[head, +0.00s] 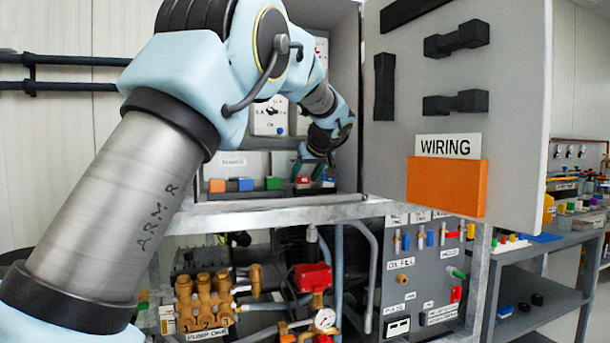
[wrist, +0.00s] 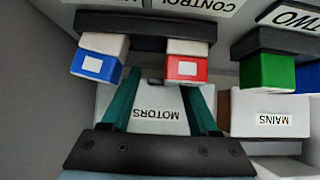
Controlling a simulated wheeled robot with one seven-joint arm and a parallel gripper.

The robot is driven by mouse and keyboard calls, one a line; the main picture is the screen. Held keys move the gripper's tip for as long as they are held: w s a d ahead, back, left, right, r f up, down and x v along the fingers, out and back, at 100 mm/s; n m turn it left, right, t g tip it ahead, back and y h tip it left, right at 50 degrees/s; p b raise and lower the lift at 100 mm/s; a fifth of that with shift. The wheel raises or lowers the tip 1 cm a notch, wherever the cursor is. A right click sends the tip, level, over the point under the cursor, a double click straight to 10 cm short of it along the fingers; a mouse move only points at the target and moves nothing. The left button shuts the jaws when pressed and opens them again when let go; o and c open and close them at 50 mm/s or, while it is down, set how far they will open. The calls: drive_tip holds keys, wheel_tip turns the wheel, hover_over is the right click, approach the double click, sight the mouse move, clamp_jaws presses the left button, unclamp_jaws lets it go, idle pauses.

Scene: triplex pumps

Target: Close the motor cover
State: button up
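A white panel with an upside-down MOTORS label (wrist: 160,114) shows in the wrist view, between and behind my fingers. I take it for the motor cover; whether it is open or closed I cannot tell. My gripper (wrist: 160,80) has its two teal fingers apart, with no held object clearly visible between them. A red-and-white block (wrist: 187,68) and a blue-and-white block (wrist: 97,64) hang from a dark bar near the fingertips. In the head view my gripper (head: 313,172) reaches into the cabinet at the red block (head: 303,180); the MOTORS label is hidden there.
A white panel labelled MAINS (wrist: 270,117) and a green block (wrist: 268,71) are at the right in the wrist view. The cabinet door (head: 497,110) stands open at the right, with an orange WIRING pocket (head: 446,187). Pumps and a gauge (head: 324,319) sit below the shelf.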

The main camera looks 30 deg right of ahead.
drive_tip(key=shift+r, duration=0.2)
drive_tip(key=shift+s+r, duration=0.1)
drive_tip(key=shift+s, duration=0.05)
drive_tip(key=b+v, duration=0.1)
drive_tip(key=v, duration=0.9)
drive_tip(key=shift+s+b, duration=0.15)
drive_tip(key=shift+b, duration=0.2)
drive_tip(key=shift+r, duration=0.1)
